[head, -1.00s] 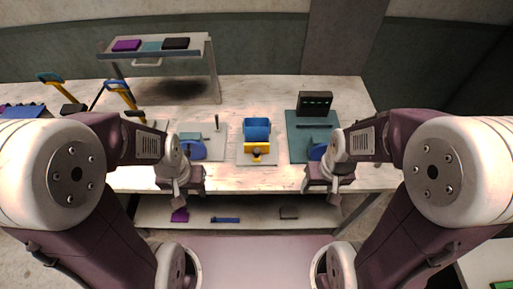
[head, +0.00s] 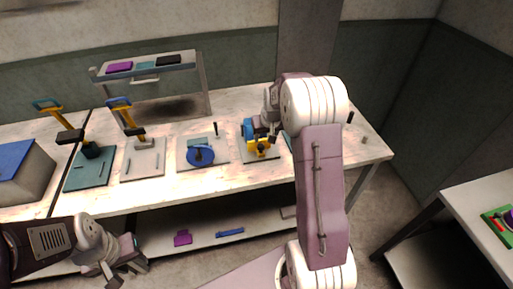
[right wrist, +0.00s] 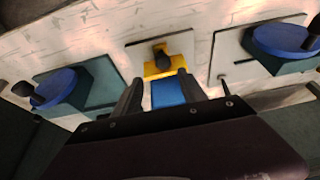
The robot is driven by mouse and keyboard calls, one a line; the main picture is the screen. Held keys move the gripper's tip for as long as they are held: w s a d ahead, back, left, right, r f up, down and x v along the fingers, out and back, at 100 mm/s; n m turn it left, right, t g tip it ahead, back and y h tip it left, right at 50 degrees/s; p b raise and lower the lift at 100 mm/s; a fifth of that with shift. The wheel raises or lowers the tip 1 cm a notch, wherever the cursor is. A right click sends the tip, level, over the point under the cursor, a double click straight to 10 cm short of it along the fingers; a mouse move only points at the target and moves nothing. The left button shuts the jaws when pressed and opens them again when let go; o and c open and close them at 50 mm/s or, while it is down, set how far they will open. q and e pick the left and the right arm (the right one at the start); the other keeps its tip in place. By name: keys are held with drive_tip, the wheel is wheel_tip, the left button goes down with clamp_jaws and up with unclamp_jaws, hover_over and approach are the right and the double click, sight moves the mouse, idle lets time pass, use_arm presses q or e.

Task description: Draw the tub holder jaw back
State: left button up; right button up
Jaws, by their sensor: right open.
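A plate with a blue disc (head: 200,156) stands left of the holder. Two yellow-handled lever presses (head: 122,110) stand further left. A shelf rack (head: 150,68) is behind. A side table (head: 470,195) is at far right.

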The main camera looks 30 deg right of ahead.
sight(261, 146)
drive_tip(key=x, duration=0.3)
drive_tip(key=p+x, duration=0.1)
drive_tip(key=x, duration=0.4)
drive_tip(key=shift+w+a+f, duration=0.2)
drive_tip(key=shift+a+f, duration=0.05)
drive_tip(key=shift+f, duration=0.05)
drive_tip(key=shift+s+a+r, duration=0.1)
drive_tip(key=shift+a, duration=0.1)
drive_tip(key=shift+c, duration=0.6)
drive_tip(key=shift+d, duration=0.1)
clamp_jaws()
